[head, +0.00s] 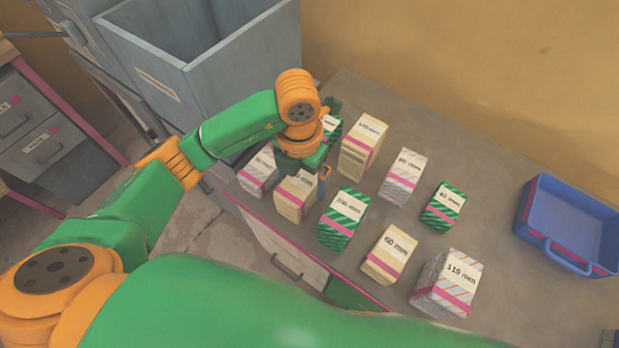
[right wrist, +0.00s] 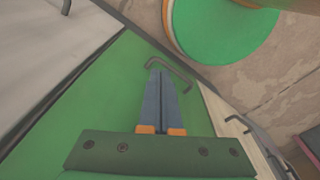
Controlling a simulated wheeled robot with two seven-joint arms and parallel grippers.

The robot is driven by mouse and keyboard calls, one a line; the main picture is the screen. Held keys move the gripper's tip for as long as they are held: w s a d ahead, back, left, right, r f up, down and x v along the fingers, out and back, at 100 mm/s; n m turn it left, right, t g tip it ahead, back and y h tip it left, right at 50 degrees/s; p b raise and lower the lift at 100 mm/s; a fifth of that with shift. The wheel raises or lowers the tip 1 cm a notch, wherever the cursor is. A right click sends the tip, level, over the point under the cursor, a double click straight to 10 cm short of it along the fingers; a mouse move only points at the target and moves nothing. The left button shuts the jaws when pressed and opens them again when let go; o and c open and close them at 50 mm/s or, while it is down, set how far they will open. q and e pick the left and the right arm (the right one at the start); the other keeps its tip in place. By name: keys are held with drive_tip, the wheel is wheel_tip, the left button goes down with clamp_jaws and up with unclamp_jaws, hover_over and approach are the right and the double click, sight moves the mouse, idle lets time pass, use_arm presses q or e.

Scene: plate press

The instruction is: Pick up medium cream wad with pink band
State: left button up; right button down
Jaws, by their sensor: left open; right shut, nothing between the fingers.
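Three cream wads with pink bands stand on the grey table in the head view. One (head: 292,201) is directly below my left gripper, its label partly covered. A taller one (head: 360,152) stands behind it to the right. A smaller one marked 60 mm (head: 389,255) stands nearer the front. By height, the one below my left gripper looks like the medium one. My left gripper (head: 303,176) is open and points down over its top; I cannot tell whether the fingers touch it. My right gripper (right wrist: 161,74) is shut and empty in the right wrist view, in front of a green panel.
Green-striped wads (head: 342,217) (head: 443,208) and grey-striped wads (head: 402,177) (head: 447,284) (head: 258,171) stand close around the cream ones. A blue tray (head: 570,213) is at the right. A large grey bin (head: 240,70) stands behind my left arm.

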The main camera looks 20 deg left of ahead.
sight(277, 195)
use_arm(q)
drive_tip(key=f, duration=0.2)
drive_tip(key=f+p, duration=0.1)
drive_tip(key=f, duration=0.3)
drive_tip(key=shift+s+a+f, duration=0.15)
drive_tip(key=shift+a+f, duration=0.05)
drive_tip(key=shift+a, duration=0.1)
drive_tip(key=shift+f, duration=0.3)
drive_tip(key=c, duration=1.3)
drive_tip(key=shift+r, duration=0.5)
drive_tip(key=r, duration=0.3)
drive_tip(key=shift+s+a+r+b, duration=0.3)
drive_tip(key=shift+a+b, duration=0.05)
drive_tip(key=s+a+r, duration=0.1)
drive_tip(key=s+r, duration=0.1)
drive_tip(key=r, duration=0.1)
drive_tip(key=a+r+p, duration=0.1)
drive_tip(key=r, duration=0.1)
drive_tip(key=shift+s+a, duration=0.3)
drive_tip(key=shift+s, duration=0.1)
drive_tip(key=s+a+r+b, duration=0.3)
drive_tip(key=s+a, duration=0.2)
drive_tip(key=s, duration=0.2)
drive_tip(key=shift+a+r+b, duration=0.25)
drive_tip(key=shift+a+b, duration=0.05)
drive_tip(key=shift+b, duration=0.05)
